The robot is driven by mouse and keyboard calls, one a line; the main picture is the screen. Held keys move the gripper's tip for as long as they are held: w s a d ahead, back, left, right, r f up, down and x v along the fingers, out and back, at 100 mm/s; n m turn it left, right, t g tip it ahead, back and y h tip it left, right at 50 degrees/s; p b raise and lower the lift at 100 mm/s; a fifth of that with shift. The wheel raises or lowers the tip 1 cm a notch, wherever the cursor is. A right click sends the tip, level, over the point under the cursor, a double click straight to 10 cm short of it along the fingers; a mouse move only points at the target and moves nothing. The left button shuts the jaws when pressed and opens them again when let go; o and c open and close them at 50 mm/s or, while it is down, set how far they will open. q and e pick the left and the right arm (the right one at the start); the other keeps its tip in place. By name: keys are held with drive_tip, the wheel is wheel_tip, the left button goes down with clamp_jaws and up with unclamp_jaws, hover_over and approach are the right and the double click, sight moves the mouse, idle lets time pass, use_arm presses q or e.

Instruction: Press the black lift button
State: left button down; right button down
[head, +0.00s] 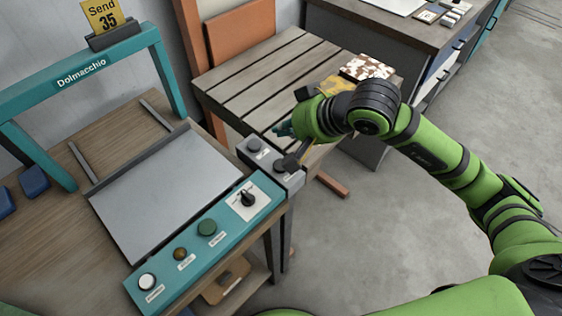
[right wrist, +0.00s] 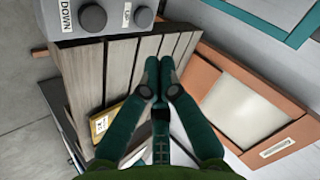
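A grey control box (head: 270,166) with dark round buttons is fixed at the front corner of the slatted table. One dark button (head: 254,145) shows clearly in the head view; a second dark control (head: 290,162) lies nearer my arm. In the right wrist view the box is at the top left, with a dark button (right wrist: 92,17) beside the label DOWN and another dark button (right wrist: 142,18) beside a smaller label. My right gripper (head: 284,130) is just above and beside the box, apart from the buttons. Its fingertips (right wrist: 159,66) are together, with nothing visible between them. My left gripper is out of view.
The slatted table (head: 262,75) is behind the box, with a brown-and-white patterned block (head: 366,67) on it. A teal panel (head: 170,278) with several controls edges the wooden workbench at left. Grey floor (head: 370,230) is clear at right.

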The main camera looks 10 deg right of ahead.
wheel_tip(320, 180, down, 8)
drive_tip(key=b, duration=0.5)
drive_tip(key=shift+f+b, duration=0.2)
drive_tip(key=shift+b, duration=0.15)
drive_tip(key=shift+w+f+b, duration=0.1)
drive_tip(key=shift+f+b, duration=0.15)
drive_tip(key=shift+b, duration=0.05)
idle(0.8)
drive_tip(key=shift+f+b, duration=0.4)
drive_tip(key=shift+b, duration=0.35)
